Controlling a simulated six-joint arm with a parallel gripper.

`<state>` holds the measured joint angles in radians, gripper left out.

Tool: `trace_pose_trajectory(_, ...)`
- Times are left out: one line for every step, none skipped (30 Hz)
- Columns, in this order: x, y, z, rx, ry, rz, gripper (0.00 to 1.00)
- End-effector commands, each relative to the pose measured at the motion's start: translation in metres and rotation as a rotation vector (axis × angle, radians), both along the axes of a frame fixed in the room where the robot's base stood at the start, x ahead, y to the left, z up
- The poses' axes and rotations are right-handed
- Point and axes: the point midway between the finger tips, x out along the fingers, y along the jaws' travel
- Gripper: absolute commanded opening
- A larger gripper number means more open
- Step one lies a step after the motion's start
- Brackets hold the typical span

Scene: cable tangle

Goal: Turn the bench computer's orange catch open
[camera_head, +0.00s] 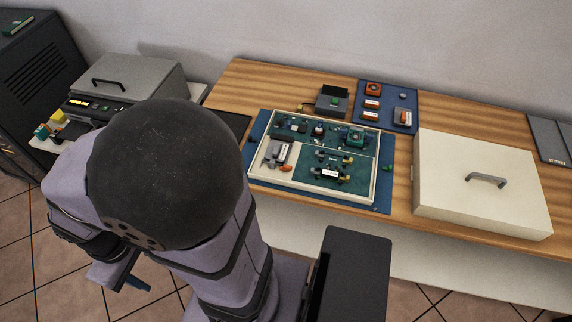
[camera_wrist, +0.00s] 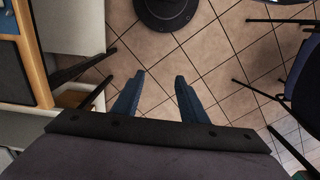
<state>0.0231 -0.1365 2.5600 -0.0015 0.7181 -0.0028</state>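The bench computer (camera_head: 377,187) appears to be the open cream case on a blue mat, with green boards and small modules inside. A small orange part (camera_head: 286,168), perhaps the catch, sits in its lower left area beside a grey and white module (camera_head: 276,153). Its turn position is too small to tell. My gripper (camera_wrist: 160,75) is open and empty in the wrist view, its two blue fingers apart above the tiled floor. In the head view it is low at the left, partly hidden by my arm, well away from the bench.
A cream lid-like box with a grey handle (camera_head: 482,190) lies on the bench (camera_head: 403,185) at right. A blue mat with small parts (camera_head: 388,103) is behind the case. A grey machine (camera_head: 125,80) stands at left. Table legs and a dark round base (camera_wrist: 166,10) show near the floor.

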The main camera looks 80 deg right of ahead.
Motion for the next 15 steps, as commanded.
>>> trace_pose_trajectory(0.0,-0.006,-0.002,0.0,0.0,-0.027,0.39)
trace_pose_trajectory(0.0,-0.01,-0.003,0.0,0.0,-0.045,0.39)
trace_pose_trajectory(-0.001,-0.017,-0.005,0.0,0.0,-0.075,0.39)
trace_pose_trajectory(-0.002,-0.022,-0.006,0.0,0.001,-0.102,0.39)
trace_pose_trajectory(-0.003,-0.029,-0.008,0.0,0.001,-0.131,0.39)
trace_pose_trajectory(-0.005,-0.038,-0.011,0.0,0.002,-0.176,0.39)
trace_pose_trajectory(-0.006,-0.046,-0.013,0.0,0.002,-0.212,0.39)
trace_pose_trajectory(-0.009,-0.054,-0.015,0.0,0.003,-0.25,0.39)
trace_pose_trajectory(-0.012,-0.066,-0.018,0.0,0.004,-0.306,0.39)
trace_pose_trajectory(-0.016,-0.074,-0.02,0.001,0.005,-0.348,0.39)
trace_pose_trajectory(-0.02,-0.083,-0.022,0.001,0.006,-0.391,0.39)
trace_pose_trajectory(-0.025,-0.094,-0.025,0.001,0.006,-0.449,0.39)
trace_pose_trajectory(-0.029,-0.103,-0.027,0.002,0.006,-0.493,0.39)
trace_pose_trajectory(-0.034,-0.111,-0.029,0.002,0.006,-0.536,0.39)
trace_pose_trajectory(-0.04,-0.123,-0.031,0.001,0.005,-0.594,0.39)
